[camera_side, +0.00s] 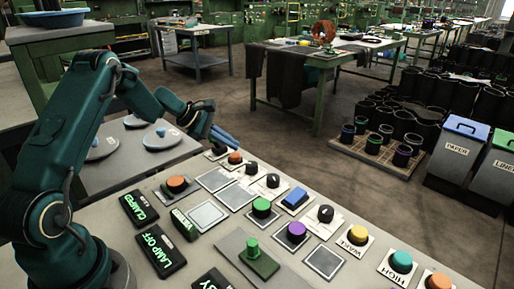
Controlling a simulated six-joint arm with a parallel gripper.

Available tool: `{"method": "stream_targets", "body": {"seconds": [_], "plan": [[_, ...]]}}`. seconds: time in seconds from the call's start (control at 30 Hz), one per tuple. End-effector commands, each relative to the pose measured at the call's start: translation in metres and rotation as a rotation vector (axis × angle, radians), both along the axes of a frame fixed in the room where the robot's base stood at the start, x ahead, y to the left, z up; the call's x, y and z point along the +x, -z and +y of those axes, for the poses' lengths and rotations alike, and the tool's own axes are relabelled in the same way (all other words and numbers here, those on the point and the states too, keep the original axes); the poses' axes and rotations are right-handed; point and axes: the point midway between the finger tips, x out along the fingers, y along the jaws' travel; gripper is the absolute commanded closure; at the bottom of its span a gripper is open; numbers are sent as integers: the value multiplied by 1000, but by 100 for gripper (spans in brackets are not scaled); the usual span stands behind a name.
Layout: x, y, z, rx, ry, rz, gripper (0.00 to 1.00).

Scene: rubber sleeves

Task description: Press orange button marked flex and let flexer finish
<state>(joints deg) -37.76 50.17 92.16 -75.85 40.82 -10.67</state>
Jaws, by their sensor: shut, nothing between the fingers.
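Several orange buttons show on the panel. One orange button (235,158) is at the far end of the panel, another orange button (177,184) is on the left, and a third orange button (438,281) is at the lower right, partly cut off. I cannot read "flex" beside any of them. My gripper (232,142) is shut and empty, with its blue-grey fingers pointing down and right just above the far orange button. I cannot tell whether the fingertips touch it. No flexer can be told for certain.
Lit displays read "CLAMPED" (139,209) and "LAMP OFF" (160,251). Bins (455,150) stand at right.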

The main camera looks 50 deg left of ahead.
Motion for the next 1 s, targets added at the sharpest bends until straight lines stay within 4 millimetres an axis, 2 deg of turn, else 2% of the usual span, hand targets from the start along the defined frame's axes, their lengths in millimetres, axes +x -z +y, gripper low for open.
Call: {"method": "stream_targets", "body": {"seconds": [0.3,1.0], "plan": [[0,8,0,-1,1,0,100],[0,12,0,-1,0,1,100]]}}
